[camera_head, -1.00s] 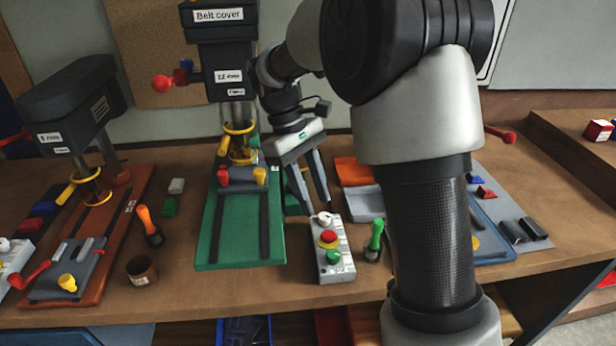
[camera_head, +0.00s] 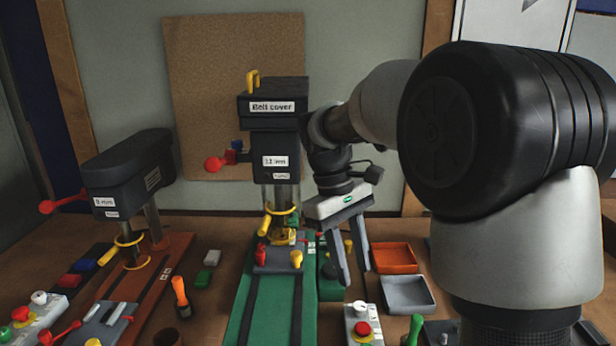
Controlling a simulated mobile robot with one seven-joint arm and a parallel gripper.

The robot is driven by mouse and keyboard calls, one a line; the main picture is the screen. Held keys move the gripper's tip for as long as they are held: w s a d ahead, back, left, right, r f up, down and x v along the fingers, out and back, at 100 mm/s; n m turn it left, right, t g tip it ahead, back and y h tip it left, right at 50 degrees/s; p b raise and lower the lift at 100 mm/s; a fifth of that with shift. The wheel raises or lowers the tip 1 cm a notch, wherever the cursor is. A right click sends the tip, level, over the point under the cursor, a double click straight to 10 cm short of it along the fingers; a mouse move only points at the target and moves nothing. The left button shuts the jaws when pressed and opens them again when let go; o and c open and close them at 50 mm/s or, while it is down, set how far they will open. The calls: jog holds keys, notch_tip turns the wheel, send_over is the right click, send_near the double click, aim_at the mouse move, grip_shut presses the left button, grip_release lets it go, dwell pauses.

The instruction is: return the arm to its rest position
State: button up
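My gripper (camera_head: 347,264) hangs at the end of my arm, to the right of the middle drill press (camera_head: 274,140). Its two long grey fingers point down and stand apart, with nothing visible between them. It is open, above the bench just right of the green base (camera_head: 268,318). My arm fills the right side of the view and hides the bench behind it.
A second drill press (camera_head: 128,172) on a brown base stands at the left. A control box (camera_head: 362,326) with a red button and a green-handled tool (camera_head: 413,330) lie at the front. An orange-handled tool (camera_head: 180,292) stands left of the green base. A corkboard (camera_head: 205,95) hangs behind.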

jog(key=s+d+r+m+t+y+p, duration=0.1)
jog(key=s+d+r+m+t, duration=0.1)
jog(key=s, duration=0.7)
jog(key=s+d+r+m+t+y+p, duration=0.1)
jog(key=s+d+r+m+t+p, duration=0.1)
jog(key=s+r+m+t, duration=0.3)
jog(key=s+t, duration=0.1)
jog(key=s, duration=0.2)
jog(key=shift+s+r, duration=0.35)
jog(key=shift+r, duration=0.05)
jog(key=shift+o, duration=0.2)
